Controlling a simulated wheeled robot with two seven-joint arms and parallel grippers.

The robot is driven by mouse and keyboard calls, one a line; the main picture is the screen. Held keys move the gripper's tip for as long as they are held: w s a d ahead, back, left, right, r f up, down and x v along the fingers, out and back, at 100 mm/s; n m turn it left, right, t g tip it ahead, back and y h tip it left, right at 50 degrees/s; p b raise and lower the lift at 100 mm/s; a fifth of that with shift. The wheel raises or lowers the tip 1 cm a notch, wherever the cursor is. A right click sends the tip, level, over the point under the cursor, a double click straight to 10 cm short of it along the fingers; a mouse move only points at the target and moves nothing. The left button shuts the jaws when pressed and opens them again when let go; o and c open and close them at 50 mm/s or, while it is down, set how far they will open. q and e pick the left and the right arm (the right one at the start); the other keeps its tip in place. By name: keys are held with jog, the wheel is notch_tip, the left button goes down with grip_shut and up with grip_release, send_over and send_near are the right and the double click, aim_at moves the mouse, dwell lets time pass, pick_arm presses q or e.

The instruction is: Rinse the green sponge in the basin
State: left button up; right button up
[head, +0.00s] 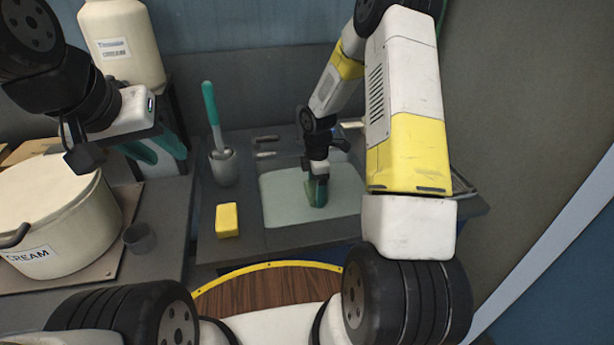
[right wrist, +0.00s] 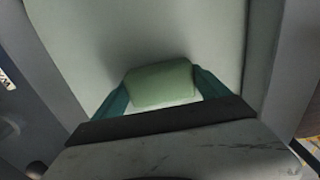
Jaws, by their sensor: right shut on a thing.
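The green sponge (right wrist: 160,84) sits between the two teal fingers of my right gripper (right wrist: 163,92) in the right wrist view. In the head view my right gripper (head: 317,192) reaches down into the pale basin (head: 343,205), shut on the sponge. Its fingers hide much of the sponge there, and I cannot tell whether it touches the basin's bottom. My left gripper (head: 150,148) is at the upper left, beside the large cream pot, away from the basin. Its teal fingers show partly, and its opening is unclear.
A yellow sponge (head: 228,220) lies on the counter left of the basin. Behind it stands a grey cup (head: 223,167) with a teal-handled brush (head: 211,110). A cream pot (head: 50,215) and a small dark cup (head: 139,238) are at the left. A cream bottle (head: 122,45) stands behind.

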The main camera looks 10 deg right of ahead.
jog(key=shift+r, duration=4.8)
jog(key=shift+s, duration=0.1)
